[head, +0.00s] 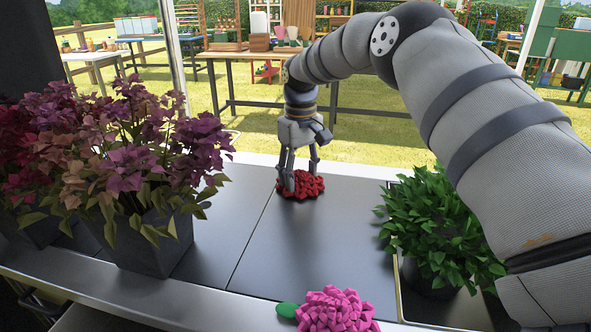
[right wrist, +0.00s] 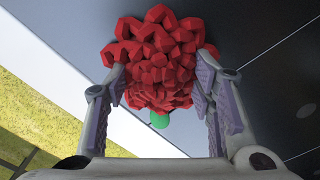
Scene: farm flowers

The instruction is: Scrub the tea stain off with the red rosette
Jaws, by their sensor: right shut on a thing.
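The red rosette (head: 301,185) is at the far part of the dark counter (head: 290,240), close to its back edge. My right gripper (head: 300,178) comes down from above and is shut on it. In the right wrist view the rosette (right wrist: 158,60) sits between the two fingers (right wrist: 165,95), with a small green part below its petals. The rosette looks to be at the counter surface; I cannot tell whether it presses on it. I see no tea stain; the rosette or gripper may hide it. My left gripper is not in view.
A pink rosette (head: 335,310) with a green leaf lies at the front edge. Potted purple flowers (head: 140,160) stand on the left. A green leafy plant (head: 435,220) stands on the right, partly behind my arm. The middle counter is clear. Tables (head: 270,56) stand beyond on grass.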

